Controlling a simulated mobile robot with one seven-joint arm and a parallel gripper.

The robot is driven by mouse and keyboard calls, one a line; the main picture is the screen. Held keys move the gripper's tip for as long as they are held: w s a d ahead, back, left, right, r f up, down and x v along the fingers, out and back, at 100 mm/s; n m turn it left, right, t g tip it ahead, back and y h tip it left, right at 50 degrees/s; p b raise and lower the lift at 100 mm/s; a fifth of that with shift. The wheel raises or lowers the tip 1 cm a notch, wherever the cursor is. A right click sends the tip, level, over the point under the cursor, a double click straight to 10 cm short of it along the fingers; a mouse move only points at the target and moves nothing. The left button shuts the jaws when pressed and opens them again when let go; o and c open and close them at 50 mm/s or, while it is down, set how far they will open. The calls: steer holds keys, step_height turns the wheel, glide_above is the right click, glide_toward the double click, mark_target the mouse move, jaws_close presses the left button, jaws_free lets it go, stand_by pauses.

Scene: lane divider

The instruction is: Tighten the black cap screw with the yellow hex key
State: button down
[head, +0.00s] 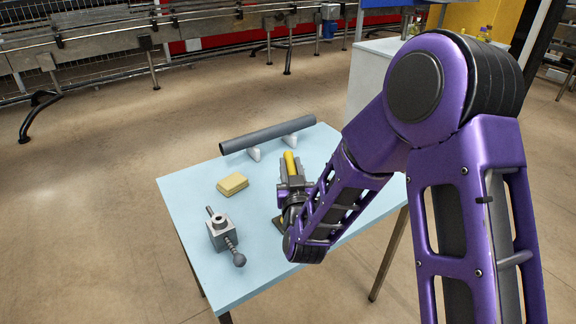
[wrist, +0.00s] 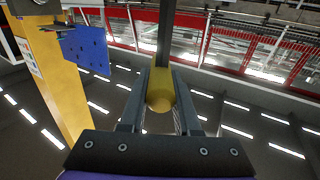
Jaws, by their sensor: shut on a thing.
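My gripper (wrist: 160,100) is shut on the yellow handle of the hex key (wrist: 160,88). A dark straight shaft runs up from the handle in the wrist view. In the head view my gripper (head: 291,180) is over the middle of the light blue table (head: 195,270), and the yellow handle (head: 290,160) sticks out beyond its fingers. A grey block (head: 221,234) with a round fitting on top and a ball-ended lever stands on the table to the left of my gripper, apart from it. I cannot clearly make out the black cap screw.
A dark grey bar (head: 267,134) rests on white supports (head: 254,154) at the table's back edge. A yellow sponge-like block (head: 232,184) lies left of my gripper.

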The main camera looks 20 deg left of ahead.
steer(key=shift+s+a+r, duration=0.15)
steer(key=shift+a+r, duration=0.05)
steer(key=shift+a, duration=0.15)
steer(key=shift+f+b, duration=0.15)
steer(key=shift+b, duration=0.35)
steer(key=shift+f+b, duration=0.3)
steer(key=shift+b, duration=0.05)
step_height(320, 180, down, 4)
steer(key=b, duration=0.5)
steer(key=shift+f, duration=0.2)
steer(key=shift+f, duration=0.85)
stand_by(0.8)
